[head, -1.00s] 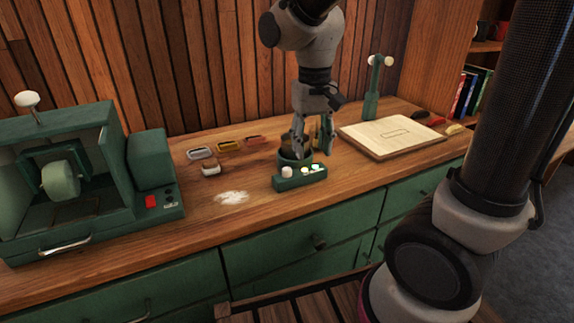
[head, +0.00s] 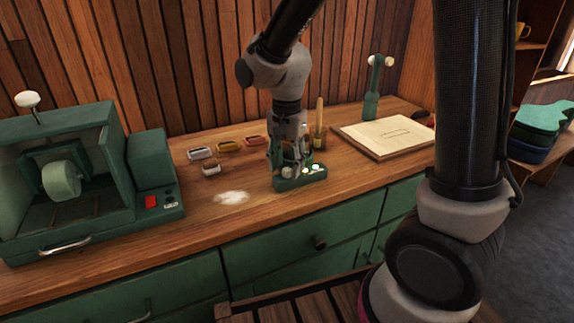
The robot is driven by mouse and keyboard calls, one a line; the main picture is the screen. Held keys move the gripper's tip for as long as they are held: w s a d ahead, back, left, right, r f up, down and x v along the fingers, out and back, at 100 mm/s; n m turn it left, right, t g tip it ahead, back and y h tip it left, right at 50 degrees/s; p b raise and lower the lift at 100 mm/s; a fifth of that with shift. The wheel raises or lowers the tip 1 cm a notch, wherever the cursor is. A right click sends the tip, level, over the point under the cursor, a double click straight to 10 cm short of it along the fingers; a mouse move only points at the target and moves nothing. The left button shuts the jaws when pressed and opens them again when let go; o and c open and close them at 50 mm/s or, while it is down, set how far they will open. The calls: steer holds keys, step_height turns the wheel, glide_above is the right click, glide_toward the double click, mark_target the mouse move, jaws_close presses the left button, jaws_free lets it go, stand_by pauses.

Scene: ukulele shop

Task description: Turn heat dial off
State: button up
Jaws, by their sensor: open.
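A small green heater unit (head: 300,183) stands on the wooden workbench, with a front panel that carries a pale round dial (head: 287,171) at its left and small lit spots (head: 314,167) at its right. My gripper (head: 288,168) points down over the front panel, with its open fingers at or very near the pale dial. I cannot tell whether the fingers touch the dial. The gripper hides most of the pot part behind the panel. The dial's setting is too small to read.
A green machine with a red switch (head: 150,201) stands at the left. A pale board (head: 385,137) lies to the right.

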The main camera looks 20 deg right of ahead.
steer(key=shift+f, duration=0.4)
jaws_close()
